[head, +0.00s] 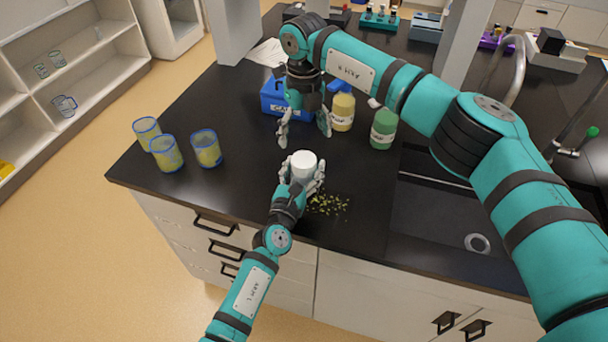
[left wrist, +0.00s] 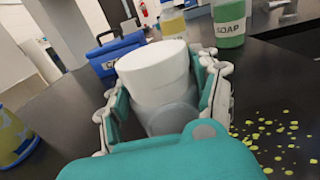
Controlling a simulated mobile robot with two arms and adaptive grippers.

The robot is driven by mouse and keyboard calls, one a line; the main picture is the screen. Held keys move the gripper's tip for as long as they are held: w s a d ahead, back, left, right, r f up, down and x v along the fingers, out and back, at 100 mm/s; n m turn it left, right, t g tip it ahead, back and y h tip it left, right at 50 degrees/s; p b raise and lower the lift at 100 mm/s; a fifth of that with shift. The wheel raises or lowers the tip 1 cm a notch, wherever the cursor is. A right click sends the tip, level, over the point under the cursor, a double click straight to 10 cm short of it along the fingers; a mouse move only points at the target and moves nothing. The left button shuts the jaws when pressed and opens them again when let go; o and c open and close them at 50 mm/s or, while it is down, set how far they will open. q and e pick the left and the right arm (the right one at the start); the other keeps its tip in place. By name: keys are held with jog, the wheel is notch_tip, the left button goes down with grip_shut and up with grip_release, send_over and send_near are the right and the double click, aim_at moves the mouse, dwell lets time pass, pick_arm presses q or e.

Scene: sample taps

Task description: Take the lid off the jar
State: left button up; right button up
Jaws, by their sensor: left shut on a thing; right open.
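The jar (left wrist: 163,117) has a greyish translucent body and a white lid (head: 303,163) on its top. It stands upright near the front edge of the black counter. My left gripper (head: 302,179) is shut around the jar's body, with a finger on each side. The white lid (left wrist: 153,66) shows above the fingers in the left wrist view. My right gripper (head: 304,132) is open and empty, pointing down above the counter behind the jar. It is apart from the lid.
A blue case (head: 287,103) stands behind my right gripper. A yellow bottle (head: 342,112) and a green soap bottle (head: 383,130) stand to the right. Several yellowish cups (head: 206,149) stand at left. Yellow-green bits (head: 328,204) lie beside the jar. A sink (head: 440,215) is at right.

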aim_at(304, 159)
pick_arm(q)
grip_shut()
pick_arm(e)
jog(key=m, duration=0.6)
jog(key=shift+a+m, duration=0.15)
jog(key=shift+m, duration=0.25)
jog(key=m, duration=0.4)
jog(key=shift+m, duration=0.3)
jog(key=m, duration=1.5)
jog(key=shift+s+f+m, duration=0.1)
jog(key=shift+f+m, duration=0.2)
jog(key=shift+f, duration=0.05)
notch_tip(304, 159, down, 7)
jog(key=shift+f, duration=0.15)
